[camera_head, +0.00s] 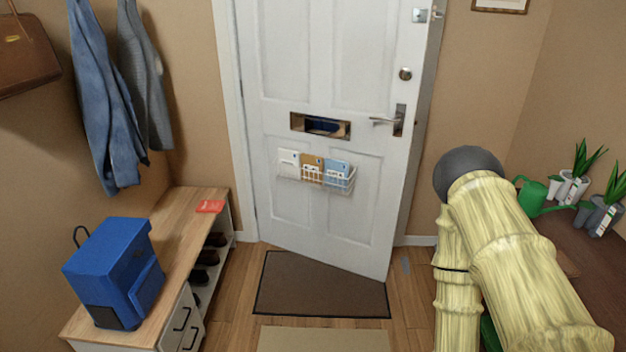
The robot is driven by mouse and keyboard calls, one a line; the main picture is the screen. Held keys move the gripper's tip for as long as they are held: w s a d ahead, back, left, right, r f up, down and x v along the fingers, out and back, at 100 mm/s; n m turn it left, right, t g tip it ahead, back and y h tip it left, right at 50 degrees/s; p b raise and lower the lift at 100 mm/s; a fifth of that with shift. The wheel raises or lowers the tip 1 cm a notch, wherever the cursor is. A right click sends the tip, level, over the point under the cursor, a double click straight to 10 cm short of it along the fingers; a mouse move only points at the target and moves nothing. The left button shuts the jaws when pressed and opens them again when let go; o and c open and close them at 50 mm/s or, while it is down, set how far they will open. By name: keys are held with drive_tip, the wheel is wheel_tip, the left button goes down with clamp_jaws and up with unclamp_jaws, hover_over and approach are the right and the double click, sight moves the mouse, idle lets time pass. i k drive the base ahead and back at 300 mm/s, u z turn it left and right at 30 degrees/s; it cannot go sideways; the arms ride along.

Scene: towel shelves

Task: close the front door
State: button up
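The white front door (335,222) stands ajar. Its hinge side is at the left, and its right edge is swung out toward me from the frame. The lower right corner hangs over the dark doormat's edge. A lever handle (387,120) is near the door's right edge, with a round lock (405,74) above it. A letter slot (320,126) and a wire basket holding mail (335,177) are on the door's face. My arm, in pale yellow covering, is at the lower right, apart from the door. My gripper is not in view.
The dark doormat (310,287) and a beige rug (322,339) lie on the floor. At left is a shoe bench (178,228) with a blue backpack (118,270). At right, a dark table (585,240) bears plants and a green watering can (532,197). Floor before the door is otherwise clear.

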sight(344, 61)
drive_tip(key=z, duration=0.05)
drive_tip(key=i, duration=1.4)
drive_tip(key=u, duration=0.5)
